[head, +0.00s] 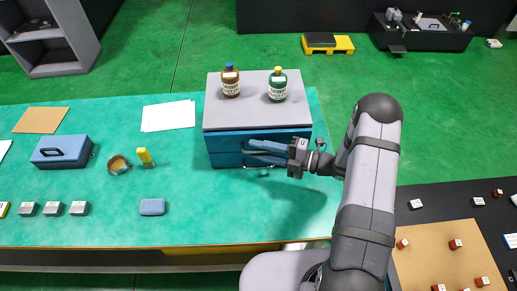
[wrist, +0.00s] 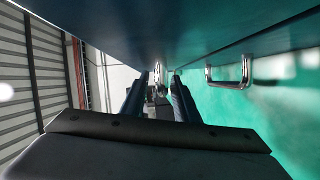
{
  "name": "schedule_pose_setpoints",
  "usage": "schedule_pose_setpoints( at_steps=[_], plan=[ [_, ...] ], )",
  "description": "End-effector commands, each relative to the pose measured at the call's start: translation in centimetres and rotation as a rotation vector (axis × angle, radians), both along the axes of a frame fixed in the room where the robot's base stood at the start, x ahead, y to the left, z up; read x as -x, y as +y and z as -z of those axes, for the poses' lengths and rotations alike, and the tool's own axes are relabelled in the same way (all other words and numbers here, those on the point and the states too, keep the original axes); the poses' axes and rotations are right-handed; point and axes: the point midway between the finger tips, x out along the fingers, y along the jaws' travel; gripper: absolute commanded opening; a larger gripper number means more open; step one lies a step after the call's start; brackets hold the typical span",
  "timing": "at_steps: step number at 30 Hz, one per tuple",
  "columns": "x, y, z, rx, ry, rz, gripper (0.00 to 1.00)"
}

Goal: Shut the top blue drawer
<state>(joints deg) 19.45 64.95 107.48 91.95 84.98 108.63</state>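The blue drawer cabinet (head: 226,160) stands on the green table under a grey top. The top blue drawer (head: 225,141) shows its front above the lower drawer; I cannot tell whether it sticks out a little. In the wrist view the blue drawer front (wrist: 160,25) fills the upper part. My gripper (head: 250,152) lies sideways in front of the top drawer. Its two fingers are apart in the wrist view (wrist: 159,92). A metal handle (wrist: 157,73) shows between or just beyond the fingertips; contact is unclear. The lower drawer's handle (wrist: 230,71) is to the right.
A brown bottle (head: 230,84) and a green bottle (head: 277,90) stand on the cabinet. Left on the table are a yellow object (head: 144,156), a round holder (head: 119,165), a blue toolbox (head: 62,151) and a small blue block (head: 152,207).

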Motion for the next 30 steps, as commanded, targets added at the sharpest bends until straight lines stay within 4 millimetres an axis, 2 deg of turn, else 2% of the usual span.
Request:
schedule_pose_setpoints(
  at_steps=[15,30],
  plan=[
    [2.2,-5.8,-0.4,0.0,-0.004,0.004,0.28],
    [2.6,-6.4,-0.6,0.0,-0.002,0.002,0.28]
  ],
)
